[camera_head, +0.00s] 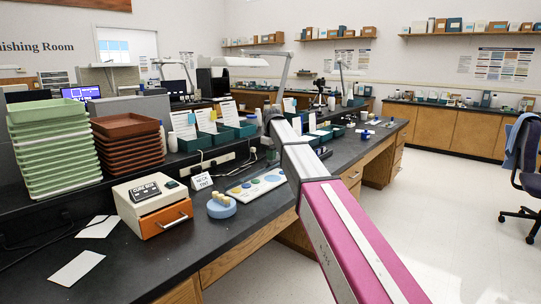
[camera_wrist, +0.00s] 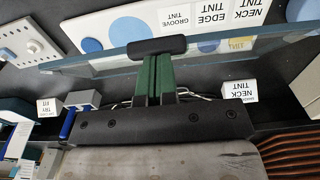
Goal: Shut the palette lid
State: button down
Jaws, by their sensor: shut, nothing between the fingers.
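The white palette (camera_wrist: 107,32) lies on the dark bench with round tint wells and labels for groove, edge and neck tint. In the head view, the palette (camera_head: 236,190) shows left of my arm. My gripper (camera_wrist: 157,62) has green fingers, shut and empty, with the tips at this bar. I cannot tell whether they touch. The fingertips are not clear in the head view.
A blue round holder (camera_head: 221,207) and a cream box with an orange drawer (camera_head: 154,205) stand left of the palette. Brown trays (camera_head: 128,142) and green trays (camera_head: 52,148) are stacked farther left. A neck tint card (camera_head: 201,181) stands behind. The bench front edge is clear.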

jog(key=shift+s+d+f, duration=0.45)
jog(key=shift+f, duration=0.05)
jog(key=d+f+t+y, duration=0.1)
jog(key=f, duration=0.1)
jog(key=s+d+f+t+y, duration=0.1)
jog(key=f, duration=0.1)
jog(key=s+d+f+t+y, duration=0.1)
jog(key=f+y, duration=0.1)
jog(key=shift+s+f, duration=0.25)
jog(key=shift+d+f+t+y, duration=0.15)
jog(key=shift+f+t+y, duration=0.15)
jog(key=shift+f+t, duration=0.1)
jog(key=shift+d+f, duration=0.1)
jog(key=shift+f, duration=0.6)
jog(key=shift+r, duration=0.1)
